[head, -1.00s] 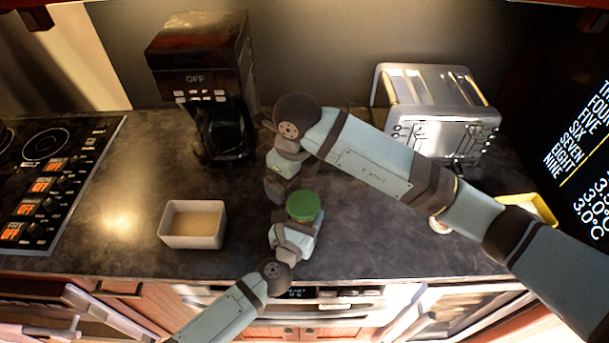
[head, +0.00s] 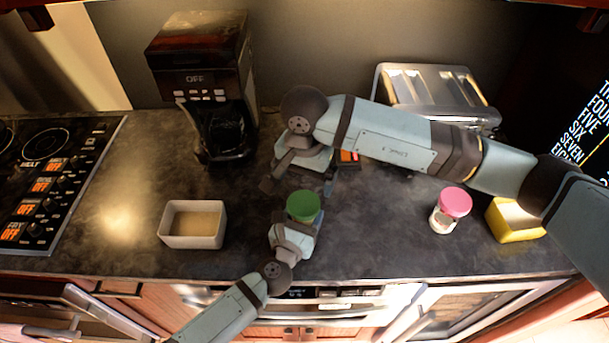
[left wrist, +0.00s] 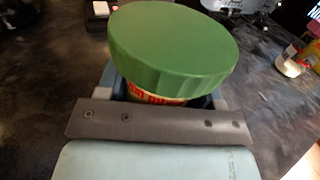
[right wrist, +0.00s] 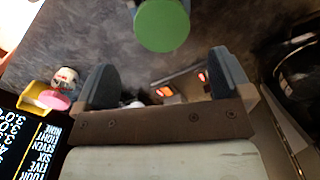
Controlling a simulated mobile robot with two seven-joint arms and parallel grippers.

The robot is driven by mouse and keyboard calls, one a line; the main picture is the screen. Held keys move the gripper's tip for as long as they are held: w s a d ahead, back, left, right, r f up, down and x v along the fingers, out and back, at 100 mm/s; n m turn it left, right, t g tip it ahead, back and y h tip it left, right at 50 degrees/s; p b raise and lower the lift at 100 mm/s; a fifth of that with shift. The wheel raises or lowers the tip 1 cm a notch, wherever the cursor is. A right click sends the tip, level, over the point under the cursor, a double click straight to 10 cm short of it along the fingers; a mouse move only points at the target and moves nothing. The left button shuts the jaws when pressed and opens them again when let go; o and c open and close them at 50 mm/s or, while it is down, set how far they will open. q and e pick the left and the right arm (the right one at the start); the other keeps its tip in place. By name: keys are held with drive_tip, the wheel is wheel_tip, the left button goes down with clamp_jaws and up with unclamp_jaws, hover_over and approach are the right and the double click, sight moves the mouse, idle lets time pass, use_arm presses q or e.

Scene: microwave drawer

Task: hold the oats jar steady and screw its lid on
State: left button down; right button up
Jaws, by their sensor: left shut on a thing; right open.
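The oats jar stands upright with its green lid (head: 303,205) on top. In the left wrist view the lid (left wrist: 173,45) sits over a strip of red-and-yellow label on the jar (left wrist: 155,98). My left gripper (head: 297,228) is shut around the jar body from the front, below the lid. Most of the jar is hidden by the lid and this gripper. My right gripper (head: 297,187) is open and empty, just behind the lid. In the right wrist view the lid (right wrist: 162,25) lies beyond the open fingers (right wrist: 165,78), not between them.
A pink-lidded jar (head: 452,203) and a yellow container (head: 515,222) stand to the right. A white dish (head: 193,240) is to the left. A coffee maker (head: 205,85) and a toaster (head: 430,90) stand behind. A small dark object with orange patches (head: 348,158) is behind my right gripper.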

sight(305, 203)
drive_tip(key=shift+f, duration=0.1)
drive_tip(key=shift+f, duration=3.95)
drive_tip(key=c, duration=1)
drive_tip(key=shift+o, duration=0.2)
